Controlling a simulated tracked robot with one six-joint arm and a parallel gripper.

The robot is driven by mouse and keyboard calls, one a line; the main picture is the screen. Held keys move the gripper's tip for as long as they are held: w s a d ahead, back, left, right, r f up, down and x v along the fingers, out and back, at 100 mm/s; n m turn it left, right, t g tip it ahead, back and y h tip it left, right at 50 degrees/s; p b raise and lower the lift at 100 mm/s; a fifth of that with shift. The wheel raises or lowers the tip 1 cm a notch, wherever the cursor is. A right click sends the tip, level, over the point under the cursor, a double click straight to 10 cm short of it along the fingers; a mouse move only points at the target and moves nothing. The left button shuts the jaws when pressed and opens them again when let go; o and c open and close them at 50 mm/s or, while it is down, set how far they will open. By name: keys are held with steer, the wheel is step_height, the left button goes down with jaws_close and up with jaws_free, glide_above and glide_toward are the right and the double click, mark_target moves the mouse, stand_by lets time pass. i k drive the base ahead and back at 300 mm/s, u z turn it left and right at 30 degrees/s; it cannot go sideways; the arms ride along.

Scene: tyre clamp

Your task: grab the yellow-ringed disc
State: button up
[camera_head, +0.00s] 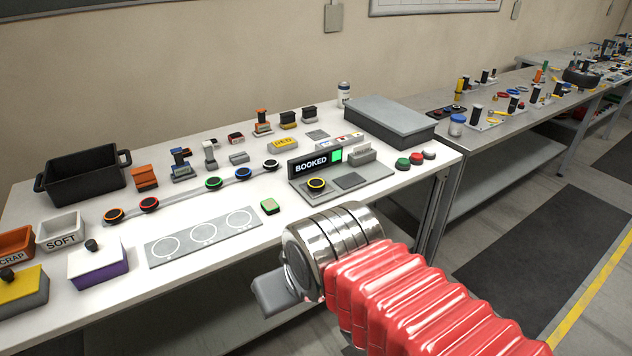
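The yellow-ringed disc (316,184) is dark with a yellow ring. It lies flat on the left part of the grey station (376,180), in front of its black "BOOKED" sign (310,166). My gripper (270,292) shows only as a grey part beyond the metal wrist of my red-sleeved arm. It is over the front edge of the bench, nearer to me and lower left of the disc in the picture, apart from it. The fingertips cannot be made out, so its opening is unclear.
Several discs with other ring colours, such as the green-ringed one (213,183), lie in a row on the white bench (110,270). A grey plate with three circles (203,235) is at the front. A grey box (389,118) stands behind the station, with coloured buttons (416,158) to the right.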

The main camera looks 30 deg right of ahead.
mark_target(313, 184)
steer(key=i, duration=0.9)
steer(key=u, duration=0.05)
